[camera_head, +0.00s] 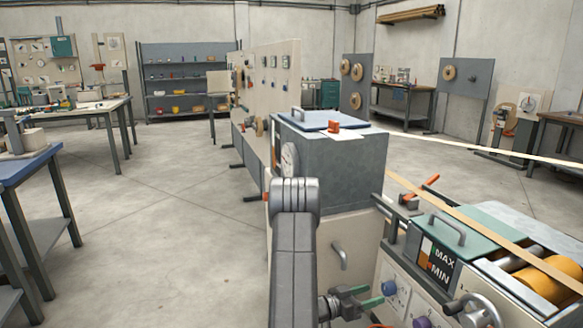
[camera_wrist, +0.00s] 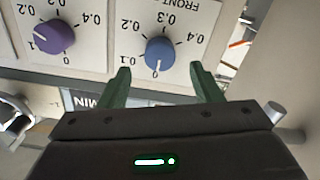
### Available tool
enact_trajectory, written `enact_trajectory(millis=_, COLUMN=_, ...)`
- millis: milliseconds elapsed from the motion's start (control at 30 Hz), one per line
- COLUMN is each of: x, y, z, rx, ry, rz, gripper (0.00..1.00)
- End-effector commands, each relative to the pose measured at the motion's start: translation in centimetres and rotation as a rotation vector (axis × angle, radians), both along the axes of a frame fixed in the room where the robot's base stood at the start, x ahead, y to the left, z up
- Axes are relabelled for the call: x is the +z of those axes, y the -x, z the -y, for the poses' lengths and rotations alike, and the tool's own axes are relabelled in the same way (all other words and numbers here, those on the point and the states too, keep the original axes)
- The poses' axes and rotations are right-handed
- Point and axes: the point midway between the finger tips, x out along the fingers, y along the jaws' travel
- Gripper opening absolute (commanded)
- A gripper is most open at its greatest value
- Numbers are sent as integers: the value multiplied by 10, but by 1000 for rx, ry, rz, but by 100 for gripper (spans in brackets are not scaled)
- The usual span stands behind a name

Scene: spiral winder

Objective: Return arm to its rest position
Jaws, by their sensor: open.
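My arm (camera_head: 294,255) rises in the lower middle of the head view and bends at a grey joint. My gripper (camera_head: 372,295) is low in front of the winder's control panel (camera_head: 402,300), with its green fingers pointing right. In the wrist view my gripper (camera_wrist: 158,72) is open, its two fingers apart and nothing held between them. A blue knob (camera_wrist: 160,54) shows upside down in the gap just beyond the fingertips. Whether the fingers touch it I cannot tell. A purple knob (camera_wrist: 54,37) is to its left. The blue knob (camera_head: 390,287) also shows in the head view.
The winder carries a MAX/MIN gauge (camera_head: 438,262), a handwheel (camera_head: 478,312) and a yellow roller (camera_head: 548,281). A grey cabinet (camera_head: 335,165) stands behind my arm. A blue-topped table (camera_head: 25,165) is at the left. The floor (camera_head: 170,230) between is clear.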

Motion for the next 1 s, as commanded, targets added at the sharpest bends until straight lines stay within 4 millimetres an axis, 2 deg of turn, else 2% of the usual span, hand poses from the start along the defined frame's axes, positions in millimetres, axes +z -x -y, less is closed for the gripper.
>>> enact_trajectory(millis=267, x=0, y=-18, z=54, rx=-4, ry=0, rz=2, gripper=59)
enact_trajectory(millis=1000, x=-2, y=-18, z=53, rx=1, ry=-223, rz=642, gripper=59)
